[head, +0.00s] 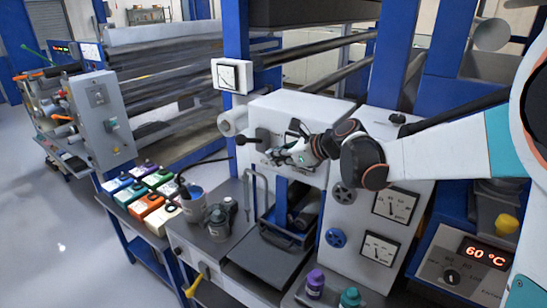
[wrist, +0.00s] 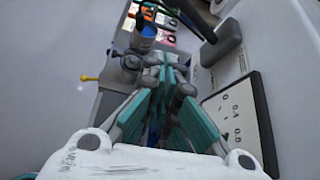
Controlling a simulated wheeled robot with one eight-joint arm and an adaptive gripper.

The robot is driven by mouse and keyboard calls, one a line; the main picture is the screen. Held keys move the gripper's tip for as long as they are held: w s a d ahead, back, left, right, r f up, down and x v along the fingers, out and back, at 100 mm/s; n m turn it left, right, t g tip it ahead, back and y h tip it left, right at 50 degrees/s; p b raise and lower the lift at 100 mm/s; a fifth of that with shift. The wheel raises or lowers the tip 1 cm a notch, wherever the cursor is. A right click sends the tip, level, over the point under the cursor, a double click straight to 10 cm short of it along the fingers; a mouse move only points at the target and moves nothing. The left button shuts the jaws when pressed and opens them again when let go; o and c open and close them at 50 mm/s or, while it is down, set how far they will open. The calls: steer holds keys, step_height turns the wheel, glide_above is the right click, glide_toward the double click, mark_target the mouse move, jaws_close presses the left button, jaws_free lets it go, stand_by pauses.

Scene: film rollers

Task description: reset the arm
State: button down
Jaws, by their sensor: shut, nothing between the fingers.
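My gripper (head: 275,156) is shut and empty. In the wrist view the teal fingers of my gripper (wrist: 168,72) lie side by side, pointing toward the bench below.
Dial gauges (head: 379,249), a 60 °C display (head: 485,254) and blue posts (head: 236,50) stand around. The floor at left is clear.

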steer(key=s+d+f+n+h+b, duration=0.3)
steer(key=s+n, duration=0.5)
steer(key=s, duration=0.3)
steer(key=s+d+f+n+h+b, duration=0.3)
steer(key=s+d+f+n, duration=0.3)
steer(key=s, duration=0.5)
steer(key=s+d+f+n+g+h+b, duration=0.1)
steer(key=s+d+f+n+b, duration=0.3)
steer(key=s+n, duration=0.6)
steer(key=shift+s+d+f+n+h+b, duration=0.35)
steer(key=shift+s+d+f+h, duration=0.2)
steer(key=shift+s+f+h, duration=0.35)
steer(key=shift+r, duration=0.1)
